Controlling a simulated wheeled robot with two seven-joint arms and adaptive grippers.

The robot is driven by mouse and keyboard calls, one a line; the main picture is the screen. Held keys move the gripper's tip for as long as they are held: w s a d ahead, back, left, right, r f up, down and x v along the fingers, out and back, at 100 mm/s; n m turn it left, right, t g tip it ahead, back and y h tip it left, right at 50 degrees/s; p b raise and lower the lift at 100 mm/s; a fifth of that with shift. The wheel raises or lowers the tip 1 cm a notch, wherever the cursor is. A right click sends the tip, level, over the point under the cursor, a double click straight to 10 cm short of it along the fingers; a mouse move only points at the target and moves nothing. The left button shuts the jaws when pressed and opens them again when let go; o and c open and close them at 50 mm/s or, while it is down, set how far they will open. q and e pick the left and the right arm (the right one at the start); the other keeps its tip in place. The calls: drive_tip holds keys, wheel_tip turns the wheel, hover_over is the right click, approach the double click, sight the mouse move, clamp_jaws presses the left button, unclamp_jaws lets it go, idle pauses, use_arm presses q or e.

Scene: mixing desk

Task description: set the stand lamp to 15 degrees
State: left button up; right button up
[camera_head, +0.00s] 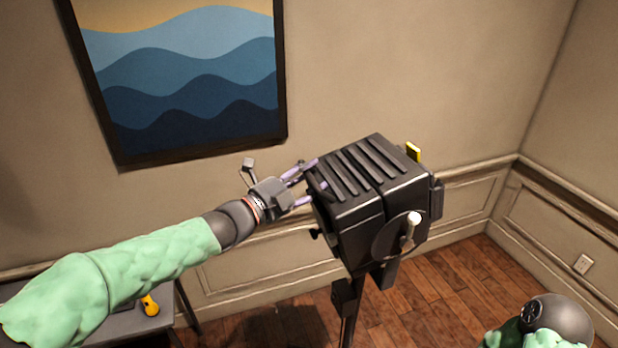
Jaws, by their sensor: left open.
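The stand lamp (352,178) has a black, boxy head with slatted ridges on its top, mounted on a dark stand. Its head sits tilted in the picture. A dark round disc with a pale-tipped lever (410,230) is on the side of the head facing me. A yellow tab (413,151) sticks up at the far right edge of the head. My left gripper (316,178) is open at the left side of the head, its purple fingertips by the head's left edge. I cannot tell whether they touch it. My right gripper is out of view.
A grey desk (125,325) with a yellow-handled object (150,305) is at the lower left. A framed wave picture (185,80) hangs on the wall behind. Wood floor (445,285) is open right of the stand. Part of my right arm shows at the lower right.

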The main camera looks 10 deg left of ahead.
use_arm(q)
drive_tip(key=v, duration=1.1)
drive_tip(key=shift+s+a, duration=0.25)
drive_tip(key=shift+s, duration=0.1)
drive_tip(key=shift+f, duration=0.1)
drive_tip(key=w+f+n+g+y+b, duration=0.15)
drive_tip(key=w+f+n, duration=0.3)
drive_tip(key=f, duration=0.65)
drive_tip(key=w+f+n+y+b, duration=0.25)
drive_tip(key=f+n, duration=0.35)
drive_tip(key=f, duration=0.4)
drive_tip(key=s+d+f+n+g+b, duration=0.1)
drive_tip(key=f+n, duration=0.1)
drive_tip(key=f, duration=0.5)
drive_tip(key=d+f+n+g+y+b, duration=0.1)
drive_tip(key=f+n, duration=0.1)
drive_tip(key=f, duration=0.4)
drive_tip(key=s+d+f+n+g+b, duration=0.1)
drive_tip(key=f+n+g, duration=0.15)
drive_tip(key=f, duration=0.45)
drive_tip(key=s+d+f+n+g+b, duration=0.2)
drive_tip(key=s+d+f+n+g, duration=0.2)
drive_tip(key=s+f, duration=0.7)
drive_tip(key=s+d+f+n+g+y+b, duration=0.1)
drive_tip(key=s+d+f+n+g, duration=0.3)
drive_tip(key=s+f, duration=0.8)
wheel_tip(320, 180, down, 6)
drive_tip(key=shift+d+n+g+b, duration=0.35)
drive_tip(key=shift+n+g+b, duration=0.3)
drive_tip(key=shift+n, duration=0.25)
